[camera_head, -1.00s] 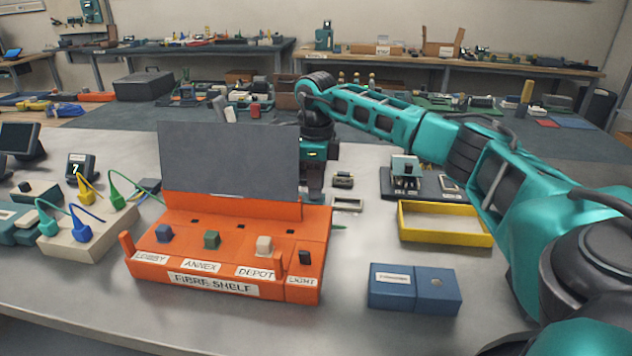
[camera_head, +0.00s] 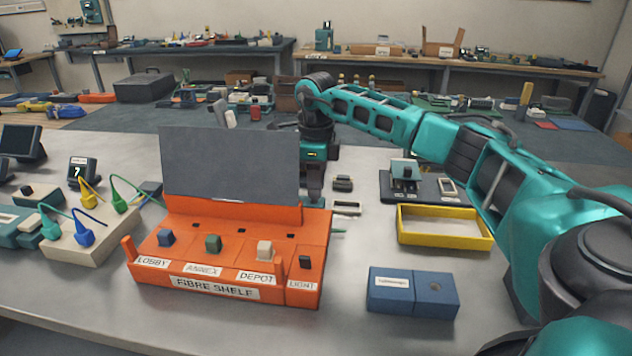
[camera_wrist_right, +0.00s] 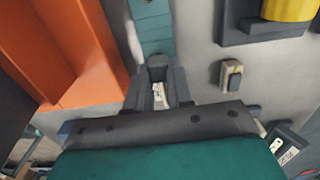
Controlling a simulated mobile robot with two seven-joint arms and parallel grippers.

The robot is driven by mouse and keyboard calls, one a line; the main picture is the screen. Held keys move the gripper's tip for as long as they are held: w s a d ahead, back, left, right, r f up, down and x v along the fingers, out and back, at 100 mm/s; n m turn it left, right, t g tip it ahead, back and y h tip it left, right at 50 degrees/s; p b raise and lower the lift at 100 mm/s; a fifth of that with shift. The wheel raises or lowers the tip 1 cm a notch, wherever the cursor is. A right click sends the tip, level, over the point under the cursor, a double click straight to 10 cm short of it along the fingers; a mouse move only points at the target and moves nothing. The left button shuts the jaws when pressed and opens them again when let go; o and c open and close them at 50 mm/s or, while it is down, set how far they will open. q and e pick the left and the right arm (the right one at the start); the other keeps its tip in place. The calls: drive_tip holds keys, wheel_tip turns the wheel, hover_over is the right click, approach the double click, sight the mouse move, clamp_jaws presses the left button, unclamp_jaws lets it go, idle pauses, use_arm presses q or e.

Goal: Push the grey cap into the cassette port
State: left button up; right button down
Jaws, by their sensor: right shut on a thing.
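The orange fibre shelf (camera_head: 215,262) stands in the middle of the table with labelled cassettes LOBBY, ANNEX, DEPOT and LIGHT. Blue (camera_head: 166,238), green (camera_head: 213,243), beige (camera_head: 264,249) and black (camera_head: 305,262) pieces sit in its front row, with small dark openings behind. My right gripper (camera_head: 314,192) points down behind the shelf's right rear corner. In the wrist view its fingers (camera_wrist_right: 157,90) are shut on a small grey piece (camera_wrist_right: 157,62), which seems to be the grey cap. The orange shelf wall is to their left, apart from them. My left gripper is not in view.
A grey panel (camera_head: 230,165) stands upright on the shelf. A small dark module (camera_head: 342,183) and a pale frame (camera_head: 347,208) lie right of the gripper. A yellow tray (camera_head: 443,243) and blue box (camera_head: 390,294) are farther right. The table front is clear.

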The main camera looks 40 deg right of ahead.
drive_tip(key=shift+r, duration=0.15)
drive_tip(key=shift+r+p, duration=1.3)
drive_tip(key=shift+p, duration=0.05)
drive_tip(key=shift+f, duration=0.1)
